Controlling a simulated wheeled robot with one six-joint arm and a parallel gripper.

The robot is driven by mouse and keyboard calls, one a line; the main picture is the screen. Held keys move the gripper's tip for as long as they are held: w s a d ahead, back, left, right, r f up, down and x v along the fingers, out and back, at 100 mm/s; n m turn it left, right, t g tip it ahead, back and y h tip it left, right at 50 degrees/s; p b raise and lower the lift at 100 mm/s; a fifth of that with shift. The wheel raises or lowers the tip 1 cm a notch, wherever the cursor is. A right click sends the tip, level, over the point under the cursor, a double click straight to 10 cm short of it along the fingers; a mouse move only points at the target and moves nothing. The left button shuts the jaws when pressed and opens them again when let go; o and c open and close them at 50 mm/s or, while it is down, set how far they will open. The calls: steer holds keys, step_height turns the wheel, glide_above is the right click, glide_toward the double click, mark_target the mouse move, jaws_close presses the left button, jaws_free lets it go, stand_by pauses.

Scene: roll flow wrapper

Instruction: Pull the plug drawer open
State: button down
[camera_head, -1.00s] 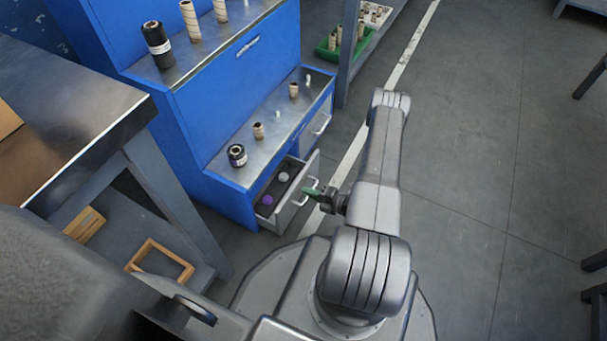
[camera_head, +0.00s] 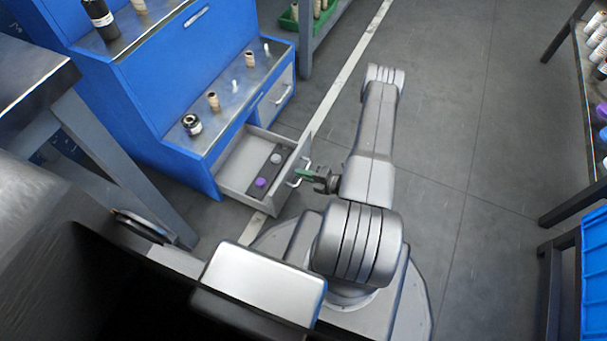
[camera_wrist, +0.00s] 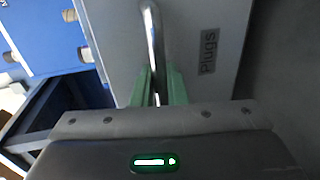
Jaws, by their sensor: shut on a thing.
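The plug drawer (camera_head: 237,180) stands well out of the blue cabinet (camera_head: 150,110). A dark insert in it holds a purple plug (camera_head: 261,182) and a grey plug (camera_head: 276,158). In the wrist view its grey front (camera_wrist: 205,25) bears a "Plugs" label (camera_wrist: 208,52) and a metal bar handle (camera_wrist: 152,40). My gripper (camera_head: 306,173) is at the drawer front. In the wrist view its green fingers (camera_wrist: 158,88) are shut around the handle, one on each side.
A second, closed drawer (camera_head: 275,97) is beside it. Spools and a black roll (camera_head: 191,124) stand on the cabinet's metal shelf. A grey workbench (camera_head: 110,150) is at left. A blue bin (camera_head: 594,285) and racks stand at right. The floor beyond my arm is clear.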

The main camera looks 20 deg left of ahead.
steer(key=c, duration=1.6)
jaws_free()
steer(key=shift+o, duration=0.2)
steer(key=p+v, duration=0.3)
steer(key=v, duration=1)
steer(key=shift+d, duration=0.4)
steer(key=shift+s+a, duration=0.15)
steer(key=shift+b+x, duration=1.45)
steer(key=shift+x, duration=5.1)
steer(key=shift+w, duration=0.25)
